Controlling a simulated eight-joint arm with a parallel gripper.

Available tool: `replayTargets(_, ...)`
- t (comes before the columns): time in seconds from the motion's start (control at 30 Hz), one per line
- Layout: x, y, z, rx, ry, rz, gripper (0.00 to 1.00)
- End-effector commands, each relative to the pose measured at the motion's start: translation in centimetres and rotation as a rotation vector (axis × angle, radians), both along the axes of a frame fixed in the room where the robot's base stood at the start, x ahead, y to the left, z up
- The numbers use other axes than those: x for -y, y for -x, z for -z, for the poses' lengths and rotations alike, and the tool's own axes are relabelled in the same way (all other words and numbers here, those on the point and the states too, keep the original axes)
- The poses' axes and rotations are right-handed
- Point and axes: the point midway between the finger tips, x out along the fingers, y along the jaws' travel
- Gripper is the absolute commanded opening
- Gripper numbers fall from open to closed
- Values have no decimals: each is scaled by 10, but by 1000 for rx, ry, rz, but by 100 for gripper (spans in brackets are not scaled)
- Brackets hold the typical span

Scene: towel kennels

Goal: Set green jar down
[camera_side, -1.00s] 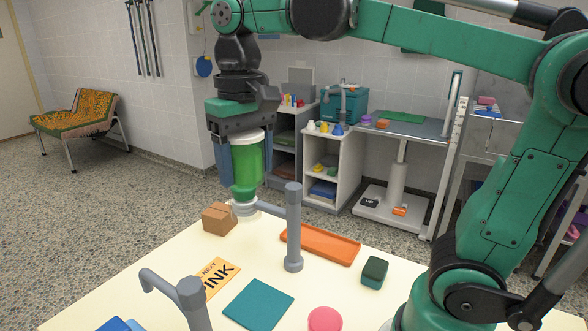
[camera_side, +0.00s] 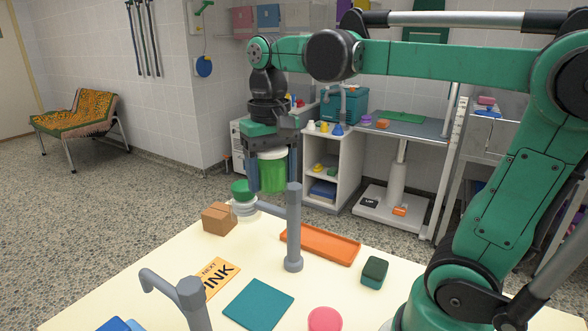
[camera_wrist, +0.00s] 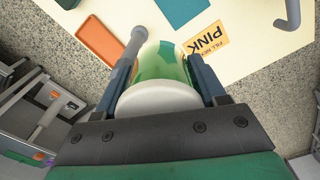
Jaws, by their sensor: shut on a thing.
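The green jar (camera_side: 271,172) has a pale lid and hangs upright between the fingers of my gripper (camera_side: 272,182), held above the table's far edge. In the wrist view the jar (camera_wrist: 163,65) also sits between both fingers, with its white lid toward the camera. My gripper (camera_wrist: 163,75) is shut on it. In the side view the jar's lower end is close to the top of a grey post (camera_side: 294,230); whether they touch cannot be told. A green piece (camera_side: 242,189) on a white stacked base (camera_side: 243,208) stands just left of the jar.
The cream table (camera_side: 150,262) holds a cardboard box (camera_side: 219,219), an orange tray (camera_side: 320,244), a dark green block (camera_side: 374,272), a teal mat (camera_side: 258,304), a pink disc (camera_side: 325,319) and a "PINK" card (camera_side: 217,274). A second grey post (camera_side: 191,303) stands in front.

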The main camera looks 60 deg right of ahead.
Motion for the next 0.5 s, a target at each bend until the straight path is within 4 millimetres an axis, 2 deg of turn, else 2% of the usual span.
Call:
replayTargets(0.03,21,2,0,0,0,78,22)
replayTargets(0.2,84,18,0,1,0,309,22)
replayTargets(0.33,117,34,-1,1,0,441,22)
replayTargets(0.5,139,47,1,1,0,529,22)
